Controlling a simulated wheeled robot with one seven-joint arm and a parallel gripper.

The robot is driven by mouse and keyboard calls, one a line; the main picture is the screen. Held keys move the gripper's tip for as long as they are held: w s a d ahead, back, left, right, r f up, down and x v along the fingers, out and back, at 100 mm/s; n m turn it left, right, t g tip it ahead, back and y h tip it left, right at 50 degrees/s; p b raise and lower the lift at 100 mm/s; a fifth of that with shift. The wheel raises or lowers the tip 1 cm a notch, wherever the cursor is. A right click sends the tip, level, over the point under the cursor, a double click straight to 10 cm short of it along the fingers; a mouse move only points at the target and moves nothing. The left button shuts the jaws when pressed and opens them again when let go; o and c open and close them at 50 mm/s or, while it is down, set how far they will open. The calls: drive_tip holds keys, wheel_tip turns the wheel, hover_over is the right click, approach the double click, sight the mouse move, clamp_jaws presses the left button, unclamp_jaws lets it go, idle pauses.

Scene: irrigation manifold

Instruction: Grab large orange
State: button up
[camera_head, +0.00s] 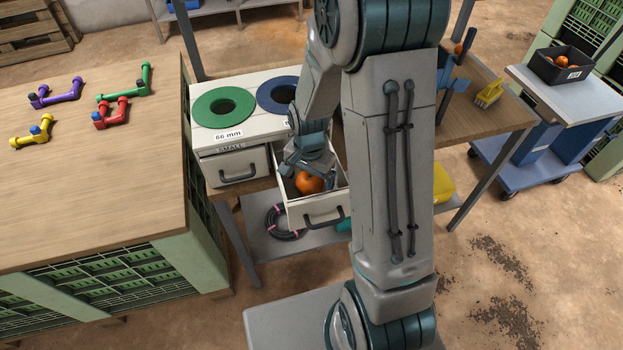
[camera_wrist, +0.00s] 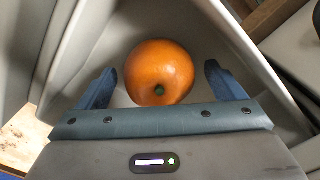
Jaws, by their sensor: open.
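A large orange (camera_head: 308,183) lies inside a pulled-out white drawer (camera_head: 312,213) below the sorting top. In the wrist view the orange (camera_wrist: 159,73) sits in front of my gripper, with its dark green stem spot facing the camera. My gripper (camera_head: 309,177) reaches down into the drawer. In the wrist view my gripper (camera_wrist: 160,83) is open, with one blue finger on each side of the orange and a visible gap on both sides. My arm hides part of the drawer in the head view.
A shut drawer (camera_head: 234,167) sits left of the open one. Green (camera_head: 222,106) and blue (camera_head: 278,93) rings lie above. A wooden table (camera_head: 95,185) at left holds coloured pipe fittings. A black crate with oranges (camera_head: 561,66) stands on a cart at right.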

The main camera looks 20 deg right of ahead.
drive_tip(key=shift+f, duration=0.55)
drive_tip(key=c, duration=1)
drive_tip(key=shift+c, duration=0.2)
